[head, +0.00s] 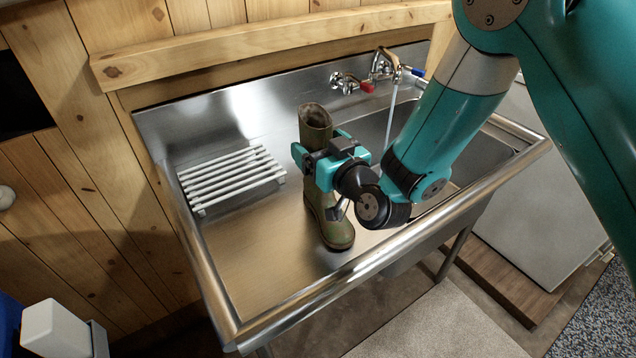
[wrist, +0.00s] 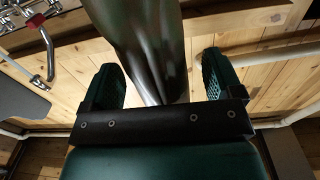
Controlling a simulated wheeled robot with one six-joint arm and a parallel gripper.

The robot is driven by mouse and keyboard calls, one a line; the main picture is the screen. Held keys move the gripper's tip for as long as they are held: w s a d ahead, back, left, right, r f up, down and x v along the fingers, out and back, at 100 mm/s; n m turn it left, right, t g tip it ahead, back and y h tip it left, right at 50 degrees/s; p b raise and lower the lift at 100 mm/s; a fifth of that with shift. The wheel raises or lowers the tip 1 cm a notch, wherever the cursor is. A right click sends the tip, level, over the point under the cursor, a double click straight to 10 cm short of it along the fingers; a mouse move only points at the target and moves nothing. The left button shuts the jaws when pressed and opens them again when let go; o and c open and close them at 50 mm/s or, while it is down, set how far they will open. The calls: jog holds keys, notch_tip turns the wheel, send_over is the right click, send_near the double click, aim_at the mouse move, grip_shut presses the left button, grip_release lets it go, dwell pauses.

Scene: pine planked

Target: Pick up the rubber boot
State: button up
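The olive-green rubber boot (head: 316,122) stands upright on the steel drainboard of the sink, left of the basin, its toe toward the front edge. My gripper (head: 322,150) is at the boot's shaft, reaching in from the right and front, with a finger on either side. In the wrist view the dark boot shaft (wrist: 150,45) rises between the two teal-padded fingers of my gripper (wrist: 165,82). The fingers are wide apart, with a gap showing on the right of the shaft. My gripper hides part of the boot's middle in the head view.
A white slatted rack (head: 232,176) lies on the drainboard left of the boot. The faucet (head: 385,66) with red and blue handles stands at the back. The basin (head: 462,150) is at the right. A wooden rail (head: 250,45) crosses the wall behind.

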jog(key=c, duration=1.3)
jog(key=shift+r, duration=0.1)
